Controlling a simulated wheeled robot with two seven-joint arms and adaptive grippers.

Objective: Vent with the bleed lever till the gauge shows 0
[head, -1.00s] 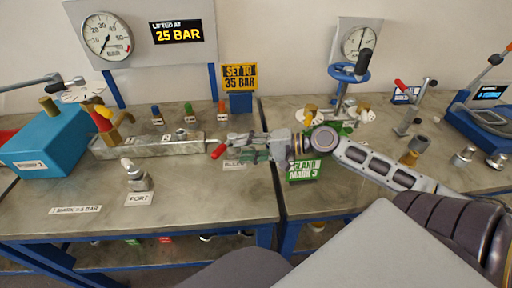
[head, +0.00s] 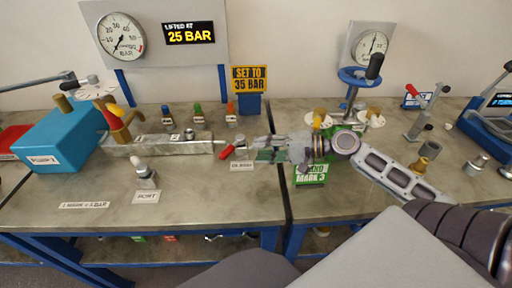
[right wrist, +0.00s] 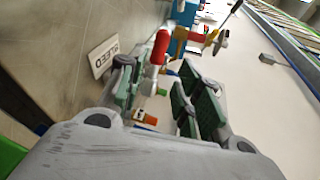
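The bleed lever (head: 227,152) has a red grip and stands at the right end of the metal block, by the BLEED label (head: 242,166). My right gripper (head: 258,153) is just right of it, pointing at it. In the right wrist view the green-padded fingers (right wrist: 160,95) are apart, and the lever's red grip (right wrist: 160,47) shows beyond and between them; I see no grip on it. The large round gauge (head: 121,36) hangs on the back panel. Its needle points to the lower left; the exact reading is too small to tell. My left gripper is out of view.
A display (head: 189,33) reads LIFTED AT 25 BAR. A blue pump box (head: 55,145) stands left of the block (head: 150,146). A small port fitting (head: 146,175) stands in front. A green MARK 3 sign (head: 311,173) is below my right wrist. The left bench front is mostly clear.

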